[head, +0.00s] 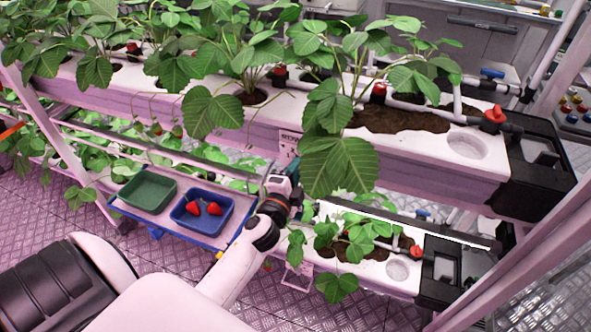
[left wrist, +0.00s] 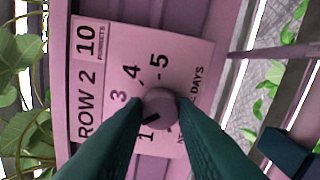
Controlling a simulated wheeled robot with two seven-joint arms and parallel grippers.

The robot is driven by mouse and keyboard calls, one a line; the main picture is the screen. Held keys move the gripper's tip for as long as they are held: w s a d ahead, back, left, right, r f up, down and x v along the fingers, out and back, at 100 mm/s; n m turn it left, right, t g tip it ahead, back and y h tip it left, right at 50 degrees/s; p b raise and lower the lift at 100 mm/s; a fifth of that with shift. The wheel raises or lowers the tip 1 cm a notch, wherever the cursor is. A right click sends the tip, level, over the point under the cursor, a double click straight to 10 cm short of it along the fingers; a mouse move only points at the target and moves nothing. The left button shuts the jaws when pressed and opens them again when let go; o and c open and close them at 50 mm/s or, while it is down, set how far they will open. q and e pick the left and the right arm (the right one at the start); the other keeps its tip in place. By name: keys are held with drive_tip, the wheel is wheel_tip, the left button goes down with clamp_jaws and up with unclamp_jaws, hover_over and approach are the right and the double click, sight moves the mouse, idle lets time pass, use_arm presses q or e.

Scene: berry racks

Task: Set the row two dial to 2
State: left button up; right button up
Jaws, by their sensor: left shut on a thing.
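The row two dial (left wrist: 160,108) is a round pinkish knob on a plate (left wrist: 88,92) marked ROW 2. The numbers 1, 3, 4 and 5 show around it; the place for 2 is hidden behind a finger. A dark mark on the knob points to the lower left, near the 1 side; the exact setting is unclear. My left gripper (left wrist: 160,112) is shut on the dial, a teal finger on each side. In the head view my left gripper (head: 290,180) is at the front of the rack, just below the small plate (head: 288,142). My right gripper is out of view.
A blue tray (head: 228,222) with red strawberries (head: 214,209) and a green tray (head: 170,200) stand left of my left gripper. Plant leaves (head: 340,160) hang close on its right. A lower planter gutter (head: 340,272) runs below.

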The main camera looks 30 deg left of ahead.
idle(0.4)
use_arm(q)
drive_tip(key=o, duration=1)
drive_tip(key=b+v, duration=0.2)
drive_tip(key=v, duration=1)
